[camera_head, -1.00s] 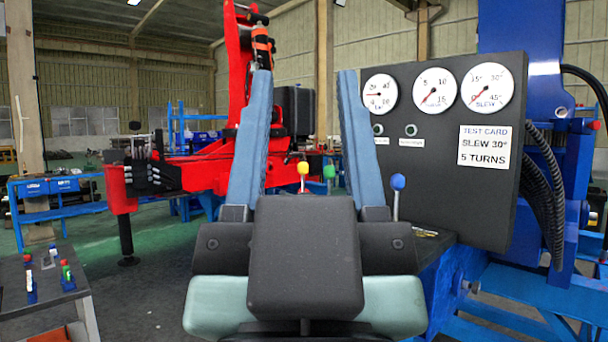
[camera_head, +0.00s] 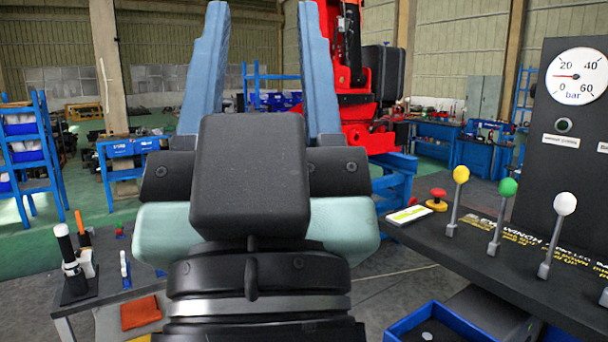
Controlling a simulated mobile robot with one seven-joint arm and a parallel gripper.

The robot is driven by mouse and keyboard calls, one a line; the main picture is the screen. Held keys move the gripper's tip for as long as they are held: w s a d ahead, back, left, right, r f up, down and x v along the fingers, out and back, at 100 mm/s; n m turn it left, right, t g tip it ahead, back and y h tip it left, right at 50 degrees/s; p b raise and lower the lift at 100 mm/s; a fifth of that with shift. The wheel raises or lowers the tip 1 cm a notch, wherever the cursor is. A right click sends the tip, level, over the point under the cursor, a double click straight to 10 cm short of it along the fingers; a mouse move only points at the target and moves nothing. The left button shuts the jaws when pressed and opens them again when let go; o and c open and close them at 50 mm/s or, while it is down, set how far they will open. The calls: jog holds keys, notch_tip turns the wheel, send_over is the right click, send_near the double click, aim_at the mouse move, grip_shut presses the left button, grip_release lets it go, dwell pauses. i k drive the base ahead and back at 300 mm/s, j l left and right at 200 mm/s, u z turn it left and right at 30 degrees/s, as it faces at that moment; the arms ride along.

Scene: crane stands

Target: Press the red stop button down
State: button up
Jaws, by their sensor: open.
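The red stop button (camera_head: 437,198) is a red mushroom cap on a yellow base. It stands near the left end of the dark control bench (camera_head: 477,248), on the right side of the head view. My gripper (camera_head: 262,10) is open and empty, its two blue fingers pointing up and apart in the left half of the view. The gripper is to the left of the button and not touching it. Nothing covers the button.
Levers with yellow (camera_head: 461,174), green (camera_head: 508,187) and white (camera_head: 565,204) knobs stand right of the button. A small white and yellow device (camera_head: 410,214) lies beside it. A gauge panel (camera_head: 577,125) rises behind. A side table (camera_head: 95,300) with tools stands at left.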

aim_at(438, 193)
jog(key=i+j+u, duration=0.25)
jog(key=i, duration=0.5)
jog(key=i+j+u, duration=0.15)
jog(key=i+u, duration=0.15)
jog(key=i, duration=0.45)
jog(key=i+z, duration=0.2)
jog(key=z, duration=0.2)
jog(key=i+z, duration=0.2)
jog(key=z, duration=0.25)
jog(key=i+j+z, duration=0.1)
jog(key=z, duration=0.3)
jog(key=i+j+z, duration=0.15)
jog(key=z, duration=0.3)
jog(key=i+j+z, duration=0.1)
jog(key=z, duration=0.3)
jog(key=i+j+z, duration=0.1)
jog(key=z, duration=0.3)
jog(key=i+j+z, duration=0.15)
jog(key=z, duration=0.3)
jog(key=j+z, duration=0.2)
jog(key=z, duration=0.2)
jog(key=i+j+z, duration=0.15)
jog(key=j+z, duration=0.15)
jog(key=i+j+z, duration=0.1)
jog(key=j+z, duration=0.55)
jog(key=j+u, duration=0.5)
